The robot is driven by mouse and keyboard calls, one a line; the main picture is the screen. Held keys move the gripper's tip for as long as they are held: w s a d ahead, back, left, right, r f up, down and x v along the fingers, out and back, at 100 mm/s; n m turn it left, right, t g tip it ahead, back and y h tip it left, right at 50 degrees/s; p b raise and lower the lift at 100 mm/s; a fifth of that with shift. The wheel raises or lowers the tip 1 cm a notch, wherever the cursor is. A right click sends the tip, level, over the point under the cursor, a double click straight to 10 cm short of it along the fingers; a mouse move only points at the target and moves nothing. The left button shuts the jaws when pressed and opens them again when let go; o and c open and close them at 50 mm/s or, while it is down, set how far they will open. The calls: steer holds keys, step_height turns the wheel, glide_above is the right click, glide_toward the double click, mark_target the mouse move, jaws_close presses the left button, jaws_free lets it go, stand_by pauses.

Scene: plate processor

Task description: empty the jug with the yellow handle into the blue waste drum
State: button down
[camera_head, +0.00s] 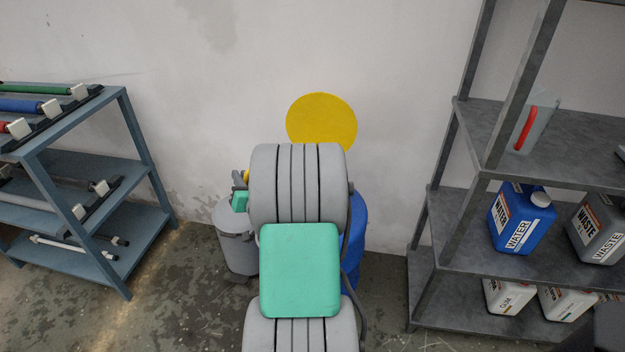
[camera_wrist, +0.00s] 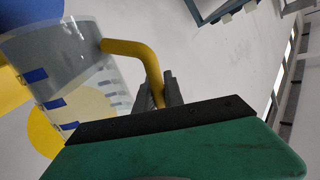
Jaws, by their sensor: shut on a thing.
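My gripper (camera_wrist: 160,92) is shut on the yellow handle (camera_wrist: 148,62) of a clear jug (camera_wrist: 85,60) in the wrist view. The jug has blue marks on its wall. Its tilt and contents are unclear. In the head view my arm hides most of the jug and gripper; a small green and yellow part shows at the arm's left. The blue drum (camera_head: 356,240) stands behind my arm, only its right side showing; its opening is hidden. A yellow disc (camera_head: 321,120) shows upright above it against the wall.
A grey bin (camera_head: 236,245) stands left of the drum. A blue-grey rack (camera_head: 145,140) with rollers is at the left. A grey shelf (camera_head: 440,190) at the right holds a red-handled jug (camera_head: 537,120), a blue water canister (camera_head: 520,218) and other canisters.

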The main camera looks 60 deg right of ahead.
steer(key=d+r+m+p, duration=0.1)
steer(key=p, duration=0.1)
steer(key=d+r+m+p, duration=0.1)
steer(key=r+p, duration=0.1)
steer(key=s+d+r+m+p, duration=0.1)
steer(key=p, duration=0.1)
steer(key=shift+d+r+y+p, duration=0.3)
steer(key=shift+r+p, duration=0.05)
steer(key=shift+p, duration=0.05)
steer(key=shift+s+d+f+m, duration=0.1)
steer(key=shift+d+f+m, duration=0.2)
steer(key=shift+f, duration=0.4)
steer(key=shift+d, duration=0.2)
steer(key=shift+s+d+r+m+y+p, duration=0.15)
steer(key=shift+d+m+p, duration=0.15)
steer(key=shift+p, duration=0.35)
steer(key=shift+d+r+m+y+p, duration=0.15)
steer(key=shift+m+p, duration=0.25)
steer(key=shift+p, duration=0.2)
steer(key=shift+s+d+m+g+p, duration=0.2)
steer(key=shift+d+m+g+p, duration=0.1)
steer(key=shift+d+m+p, duration=0.7)
steer(key=shift+s+y+p, duration=0.1)
steer(key=shift+y+p, duration=0.2)
steer(key=shift+p, duration=0.25)
